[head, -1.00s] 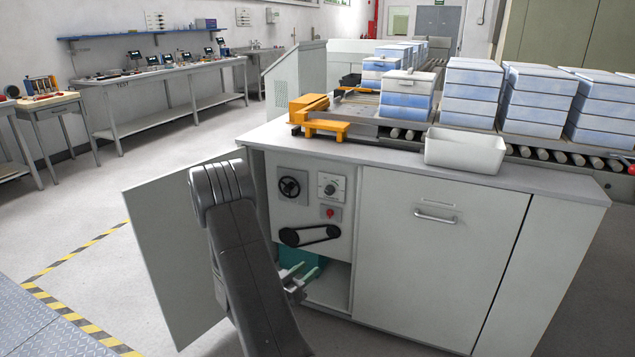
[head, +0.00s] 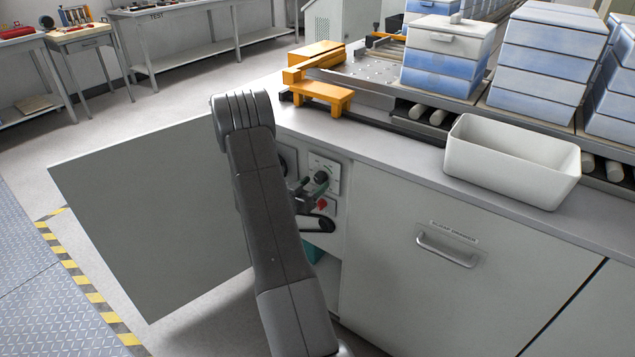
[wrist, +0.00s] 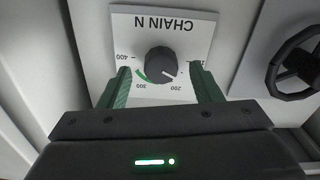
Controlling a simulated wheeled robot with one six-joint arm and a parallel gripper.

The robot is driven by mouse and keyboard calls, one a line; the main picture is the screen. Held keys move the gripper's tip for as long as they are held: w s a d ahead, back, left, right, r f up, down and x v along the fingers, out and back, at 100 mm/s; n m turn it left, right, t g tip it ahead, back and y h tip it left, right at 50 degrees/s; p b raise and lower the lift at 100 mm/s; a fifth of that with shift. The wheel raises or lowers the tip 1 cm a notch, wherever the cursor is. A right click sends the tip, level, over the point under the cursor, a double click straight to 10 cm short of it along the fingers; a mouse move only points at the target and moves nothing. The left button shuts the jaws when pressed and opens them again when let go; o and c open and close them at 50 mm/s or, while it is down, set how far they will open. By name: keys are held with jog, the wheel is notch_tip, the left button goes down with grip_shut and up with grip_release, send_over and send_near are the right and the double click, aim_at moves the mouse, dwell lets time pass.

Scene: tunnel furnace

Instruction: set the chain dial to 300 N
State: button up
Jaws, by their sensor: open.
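The chain dial is a black round knob (wrist: 160,62) on a white plate marked CHAIN N (wrist: 185,25), upside down in the wrist view. Its white pointer mark is at the lower right, near the 200 side and away from the green arc by 300. In the head view the knob (head: 321,177) shows just right of my arm. My gripper (wrist: 160,82) is open, its two green fingers apart, one toward each side of the knob, with nothing held. I cannot tell how deep the fingertips reach. In the head view my gripper (head: 300,188) is mostly hidden by my arm.
A handwheel (wrist: 297,65) sits beside the dial plate. An open cabinet door (head: 150,215) stands at the left, and a white bin (head: 510,165) rests on the counter.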

jog(key=shift+x, duration=1.3)
jog(key=c, duration=1)
